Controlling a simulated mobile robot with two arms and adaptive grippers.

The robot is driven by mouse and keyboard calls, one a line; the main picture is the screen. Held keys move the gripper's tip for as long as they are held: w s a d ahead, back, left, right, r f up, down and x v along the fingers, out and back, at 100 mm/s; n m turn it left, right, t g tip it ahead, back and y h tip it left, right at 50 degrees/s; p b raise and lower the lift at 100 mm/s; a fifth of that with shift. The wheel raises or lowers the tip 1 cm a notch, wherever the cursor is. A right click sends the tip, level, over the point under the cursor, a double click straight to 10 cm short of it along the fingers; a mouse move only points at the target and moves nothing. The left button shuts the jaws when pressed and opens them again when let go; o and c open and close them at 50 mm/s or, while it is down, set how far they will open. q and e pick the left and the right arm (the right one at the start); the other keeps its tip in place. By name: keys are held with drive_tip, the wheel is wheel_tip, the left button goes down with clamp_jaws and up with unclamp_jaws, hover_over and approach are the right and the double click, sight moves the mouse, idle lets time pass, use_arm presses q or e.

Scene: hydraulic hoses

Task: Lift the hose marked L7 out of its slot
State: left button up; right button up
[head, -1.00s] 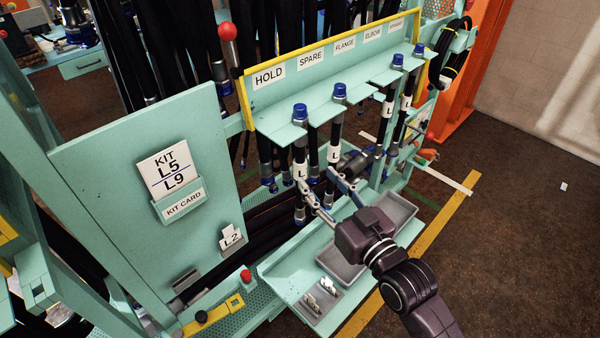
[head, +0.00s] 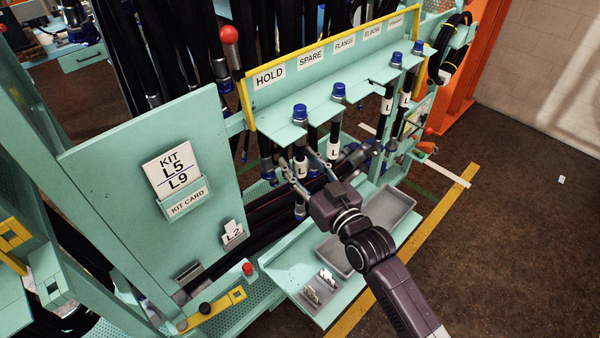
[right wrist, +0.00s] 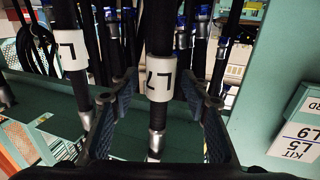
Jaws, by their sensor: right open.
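The hose marked L7 (right wrist: 158,78) stands upright in the middle of the right wrist view, its white label facing the camera. In the head view it appears to be the leftmost hose (head: 300,145) hanging under a blue cap in the slotted teal shelf. My right gripper (head: 296,163) is open at that hose's label height. In the right wrist view the open fingers (right wrist: 157,92) stand on either side of the L7 hose, with gaps visible on both sides. My left gripper is not in view.
A neighbouring labelled hose (right wrist: 70,45) hangs close by in the right wrist view. More capped hoses hang along the shelf (head: 350,85). Grey trays (head: 385,215) lie below. A kit card reading L5 and L9 (head: 172,168) is on the left panel.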

drive_tip(key=shift+c, duration=0.5)
clamp_jaws()
drive_tip(key=shift+r, duration=0.1)
drive_tip(key=shift+r+b, duration=0.25)
drive_tip(key=shift+b, duration=0.4)
drive_tip(key=s+d+b, duration=0.5)
drive_tip(key=s+d, duration=0.7)
drive_tip(key=shift+s+d, duration=0.35)
drive_tip(key=shift+d, duration=0.05)
